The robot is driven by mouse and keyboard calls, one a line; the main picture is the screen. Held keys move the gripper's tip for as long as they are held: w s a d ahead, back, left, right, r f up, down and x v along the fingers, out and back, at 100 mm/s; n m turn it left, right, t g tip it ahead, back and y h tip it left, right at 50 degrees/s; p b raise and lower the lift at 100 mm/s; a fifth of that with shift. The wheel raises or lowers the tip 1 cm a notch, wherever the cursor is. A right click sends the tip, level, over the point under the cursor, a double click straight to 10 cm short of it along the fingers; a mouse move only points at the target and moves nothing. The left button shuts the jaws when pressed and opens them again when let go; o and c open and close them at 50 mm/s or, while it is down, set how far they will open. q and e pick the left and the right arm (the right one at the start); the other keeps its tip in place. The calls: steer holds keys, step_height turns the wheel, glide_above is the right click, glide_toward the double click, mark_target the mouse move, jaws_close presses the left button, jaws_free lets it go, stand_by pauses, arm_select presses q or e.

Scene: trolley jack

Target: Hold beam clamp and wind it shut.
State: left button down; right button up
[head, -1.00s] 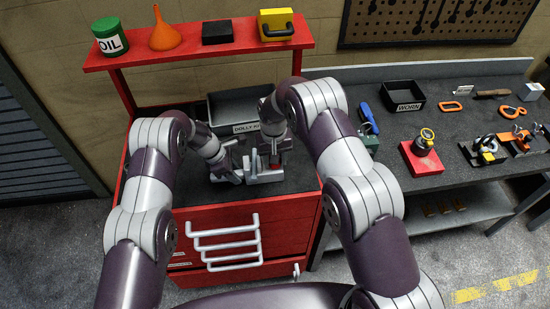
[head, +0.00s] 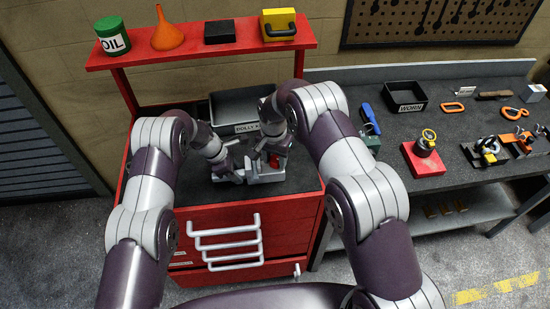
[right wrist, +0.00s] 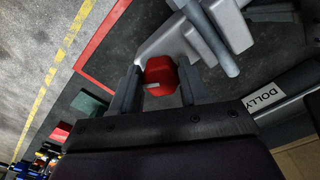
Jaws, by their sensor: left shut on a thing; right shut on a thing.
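The grey beam clamp (head: 265,178) sits on the dark top of the red tool cabinet (head: 300,178), partly hidden by my grippers. Its body also shows in the right wrist view (right wrist: 170,38), with a grey rod (right wrist: 215,45) beside it. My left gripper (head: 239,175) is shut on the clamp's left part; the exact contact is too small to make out.
A grey bin labelled DOLLY (head: 232,107) stands close behind the clamp. A red shelf (head: 200,52) above holds an oil can, funnel and boxes. The bench at right carries a WORN tray (head: 404,97), a red block (head: 423,160) and several tools.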

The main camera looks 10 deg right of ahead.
mark_target(274, 161)
arm_select(q)
steer(key=shift+s+f, duration=0.15)
steer(key=shift+f, duration=0.05)
arm_select(e)
steer(key=shift+d, duration=0.1)
steer(key=o, duration=0.8)
step_height(274, 161, up, 12)
steer(key=shift+s, duration=0.1)
arm_select(q)
steer(key=c, duration=0.8)
jaws_free()
steer(key=shift+o, duration=0.6)
steer(key=shift+w, duration=0.2)
